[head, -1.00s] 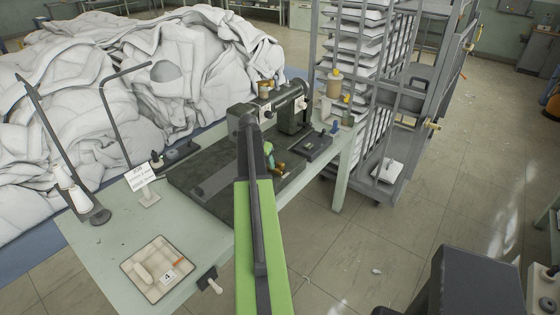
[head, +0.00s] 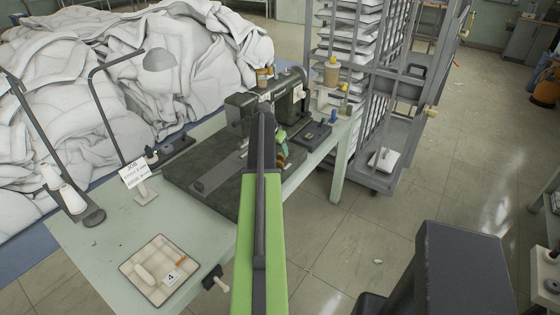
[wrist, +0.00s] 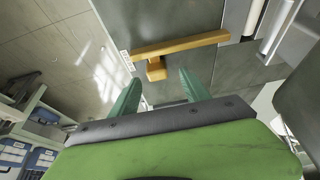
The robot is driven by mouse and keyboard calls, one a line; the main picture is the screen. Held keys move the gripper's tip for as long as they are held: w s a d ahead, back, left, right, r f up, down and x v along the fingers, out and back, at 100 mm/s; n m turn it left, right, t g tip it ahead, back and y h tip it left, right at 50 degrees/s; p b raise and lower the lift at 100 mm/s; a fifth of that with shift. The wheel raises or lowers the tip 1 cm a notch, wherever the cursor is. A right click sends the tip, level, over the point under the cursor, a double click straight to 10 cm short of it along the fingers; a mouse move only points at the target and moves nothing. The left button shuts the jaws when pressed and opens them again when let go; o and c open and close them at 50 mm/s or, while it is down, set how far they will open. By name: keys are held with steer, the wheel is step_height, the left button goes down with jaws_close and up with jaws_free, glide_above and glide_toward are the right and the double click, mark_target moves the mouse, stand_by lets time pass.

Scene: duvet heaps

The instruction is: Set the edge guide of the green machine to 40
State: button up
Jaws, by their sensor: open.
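The dark green sewing machine (head: 243,104) stands on its bed plate (head: 182,178) at the far part of the pale green table. An ochre T-shaped piece, seemingly the edge guide, lies just beyond my fingers in the wrist view (wrist: 182,44); its short stem (wrist: 156,70) points toward the gap between the fingertips. My gripper (wrist: 159,76) is open, with two green fingers apart and nothing between them. In the head view my gripper (head: 281,146) is beside the machine, partly hidden by my arm. No scale number is readable, so the guide's setting cannot be told.
A job card stand (head: 138,180), thread stand (head: 92,214) and tray marked 4 (head: 141,262) are on the table (head: 105,245). White duvets (head: 140,75) heap behind it. A rack (head: 372,100) stands beyond. Floor at right is mostly clear.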

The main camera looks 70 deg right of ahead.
mark_target(281, 154)
steer(key=b+x, duration=0.1)
steer(key=x, duration=0.2)
steer(key=shift+s+d+f+b, duration=0.1)
steer(key=shift+b, duration=0.25)
steer(key=c, duration=1.2)
steer(key=shift+w, duration=0.2)
